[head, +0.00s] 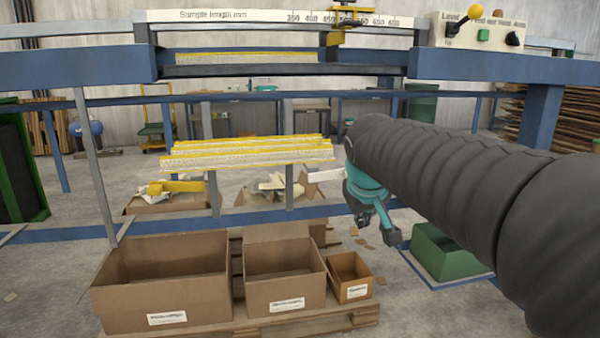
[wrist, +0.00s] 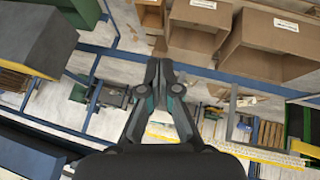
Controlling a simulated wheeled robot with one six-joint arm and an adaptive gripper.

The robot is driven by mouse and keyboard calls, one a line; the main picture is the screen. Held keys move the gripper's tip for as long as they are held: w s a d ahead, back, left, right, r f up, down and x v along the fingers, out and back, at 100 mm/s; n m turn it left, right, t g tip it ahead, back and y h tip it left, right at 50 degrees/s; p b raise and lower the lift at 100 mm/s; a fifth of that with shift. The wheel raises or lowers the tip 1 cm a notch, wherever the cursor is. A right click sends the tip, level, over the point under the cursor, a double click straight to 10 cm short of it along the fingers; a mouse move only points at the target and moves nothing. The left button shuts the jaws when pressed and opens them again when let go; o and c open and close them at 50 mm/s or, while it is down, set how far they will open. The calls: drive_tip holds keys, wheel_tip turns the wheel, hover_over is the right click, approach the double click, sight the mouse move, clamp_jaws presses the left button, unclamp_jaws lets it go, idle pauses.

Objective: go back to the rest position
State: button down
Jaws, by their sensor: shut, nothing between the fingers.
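My gripper (head: 377,218) is right of the middle in the head view, at the end of my dark ribbed arm. It hangs in front of the blue frame, to the right of the stacked yellow-edged strips (head: 250,152). In the wrist view my gripper (wrist: 159,62) points up the picture with its two fingers together and nothing between them. Part of the gripper is hidden behind the arm in the head view.
Large (head: 165,285), medium (head: 285,275) and small (head: 350,278) open cardboard boxes stand on a pallet below. A green bin (head: 445,255) is at the right, partly behind my arm. The blue machine beam (head: 80,68) crosses above, with a control box (head: 478,32).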

drive_tip(key=s+d+f+m, duration=0.1)
drive_tip(key=s+f, duration=0.3)
drive_tip(key=s, duration=0.4)
drive_tip(key=s+d+f+m+y, duration=0.1)
drive_tip(key=s+f, duration=0.4)
drive_tip(key=s, duration=0.3)
drive_tip(key=s+f+m+g, duration=0.1)
drive_tip(key=s+f, duration=0.4)
drive_tip(key=s, duration=0.3)
drive_tip(key=shift+s+d, duration=0.35)
drive_tip(key=shift+d, duration=0.05)
drive_tip(key=c, duration=1.9)
unclamp_jaws()
